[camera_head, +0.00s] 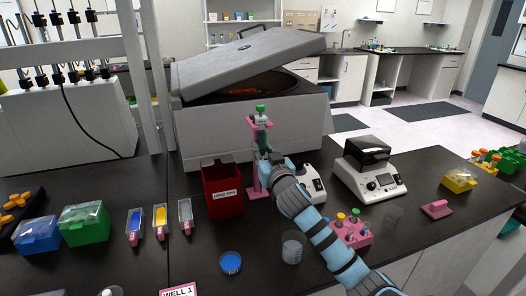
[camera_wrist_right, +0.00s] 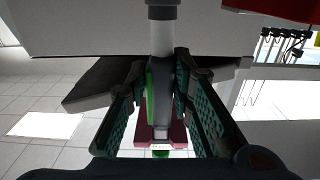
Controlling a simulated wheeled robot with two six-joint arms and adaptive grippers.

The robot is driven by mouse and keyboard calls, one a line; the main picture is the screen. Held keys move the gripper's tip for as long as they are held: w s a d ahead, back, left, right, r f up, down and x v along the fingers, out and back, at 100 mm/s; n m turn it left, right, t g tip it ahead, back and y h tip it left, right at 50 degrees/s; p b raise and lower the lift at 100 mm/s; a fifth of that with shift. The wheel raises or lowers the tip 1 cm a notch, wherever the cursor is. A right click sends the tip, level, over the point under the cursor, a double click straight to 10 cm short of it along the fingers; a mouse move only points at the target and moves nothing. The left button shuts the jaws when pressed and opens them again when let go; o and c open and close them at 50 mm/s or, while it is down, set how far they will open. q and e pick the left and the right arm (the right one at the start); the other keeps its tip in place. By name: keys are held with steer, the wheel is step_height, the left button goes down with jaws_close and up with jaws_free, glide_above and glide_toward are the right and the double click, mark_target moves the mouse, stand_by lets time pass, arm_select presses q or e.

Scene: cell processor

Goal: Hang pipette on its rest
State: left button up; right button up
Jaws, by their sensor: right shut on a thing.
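The pipette, grey with a green top (camera_head: 260,108), stands roughly upright at the pink rest (camera_head: 254,180) in the head view. My right gripper (camera_head: 263,150) is shut on the pipette's body from the front. In the right wrist view the pipette (camera_wrist_right: 161,45) runs between the two dark green fingers (camera_wrist_right: 165,100), with a pink part of the rest (camera_wrist_right: 175,138) behind it. The gripper hides much of the pipette and the rest's post, so I cannot tell whether the pipette is seated on the rest. My left gripper is not in view.
A red waste bin (camera_head: 222,190) stands close left of the rest. A large grey centrifuge (camera_head: 245,125) with its lid raised is behind. A white device (camera_head: 313,184) and a pink tube rack (camera_head: 352,234) are to the right. A clear cup (camera_head: 292,247) stands in front.

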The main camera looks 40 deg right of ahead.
steer(key=shift+f, duration=0.15)
steer(key=o, duration=0.8)
steer(key=shift+c, duration=0.2)
steer(key=v, duration=1.2)
